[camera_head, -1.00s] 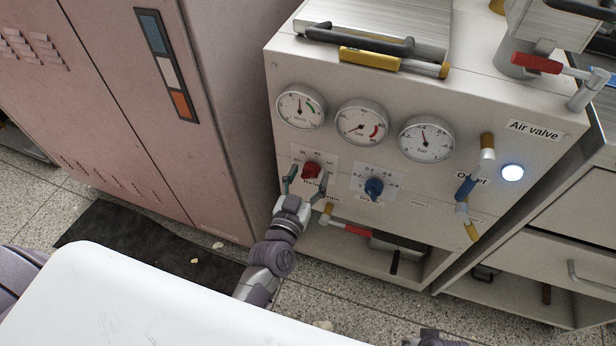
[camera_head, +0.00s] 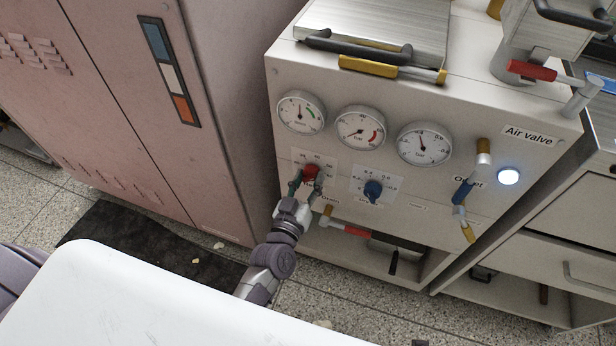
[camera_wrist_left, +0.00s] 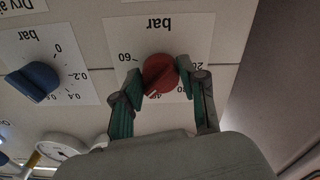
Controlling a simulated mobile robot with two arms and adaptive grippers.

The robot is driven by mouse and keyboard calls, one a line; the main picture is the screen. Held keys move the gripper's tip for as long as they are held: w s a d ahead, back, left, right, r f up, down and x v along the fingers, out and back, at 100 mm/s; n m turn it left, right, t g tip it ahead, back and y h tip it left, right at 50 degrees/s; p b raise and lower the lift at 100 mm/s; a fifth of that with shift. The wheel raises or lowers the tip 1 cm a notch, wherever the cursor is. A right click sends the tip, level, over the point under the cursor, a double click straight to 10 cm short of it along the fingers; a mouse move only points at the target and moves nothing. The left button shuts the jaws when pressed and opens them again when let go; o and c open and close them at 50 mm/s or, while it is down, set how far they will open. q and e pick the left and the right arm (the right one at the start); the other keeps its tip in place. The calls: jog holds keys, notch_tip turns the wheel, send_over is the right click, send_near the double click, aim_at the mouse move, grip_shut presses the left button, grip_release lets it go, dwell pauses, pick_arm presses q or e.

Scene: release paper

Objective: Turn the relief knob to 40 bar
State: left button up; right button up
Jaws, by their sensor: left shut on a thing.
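The relief knob (camera_head: 311,172) is red and sits on a white scale plate on the front of the pale cabinet. In the left wrist view the knob (camera_wrist_left: 160,73) appears upside down, with "bar", 60 and a partly hidden 20 around it. My left gripper (camera_head: 307,180) is shut on the knob. In the left wrist view its green-padded fingers (camera_wrist_left: 160,82) stand on both sides of the knob. The knob's exact setting is hard to read. My right gripper is not in view.
A blue knob (camera_head: 372,190) is right of the red one. Round gauges (camera_head: 360,127) sit above. A red-handled valve (camera_head: 350,230) lies below the knobs. A pink locker (camera_head: 130,110) stands left.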

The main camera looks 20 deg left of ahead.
pick_arm(q)
jog(key=n+p, duration=0.1)
jog(key=n, duration=0.2)
jog(key=shift+r+n, duration=0.1)
jog(key=shift+n, duration=0.2)
jog(key=shift+n+p, duration=0.4)
jog(key=shift+n, duration=1.3)
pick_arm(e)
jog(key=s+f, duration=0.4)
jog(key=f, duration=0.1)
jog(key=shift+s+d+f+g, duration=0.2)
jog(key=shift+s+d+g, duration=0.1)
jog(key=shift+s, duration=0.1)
pick_arm(q)
jog(key=o, duration=1.1)
jog(key=shift+o, duration=0.2)
jog(key=shift+s, duration=0.1)
jog(key=shift+s, duration=0.3)
jog(key=s, duration=1.1)
jog(key=shift+a, duration=0.15)
jog(key=shift+s, duration=0.1)
